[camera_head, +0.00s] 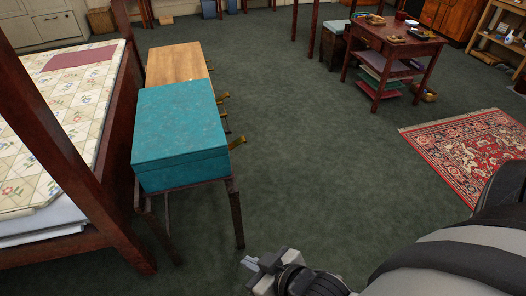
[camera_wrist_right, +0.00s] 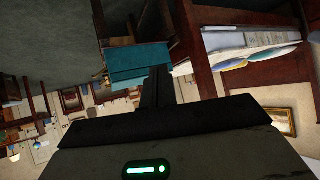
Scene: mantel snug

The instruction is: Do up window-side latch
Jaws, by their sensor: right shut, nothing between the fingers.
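A teal box (camera_head: 180,128) with its lid down sits on a dark wooden stand beside the bed, and it also shows in the right wrist view (camera_wrist_right: 138,62). A brass latch (camera_head: 238,142) sticks out from the box's right side, its free end standing away from the wall. More small brass pieces (camera_head: 222,97) show beyond it, by a light wooden surface. I cannot tell which latch is the window-side one. My right gripper (camera_head: 250,263) is shut and empty, low in front of the box and to its right, apart from it. My left gripper is not in view.
A bed (camera_head: 70,110) with dark posts stands close on the left. A light wooden top (camera_head: 178,62) is just behind the teal box. A red patterned rug (camera_head: 468,145) and a side table (camera_head: 400,40) are to the right. The green carpet between is clear.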

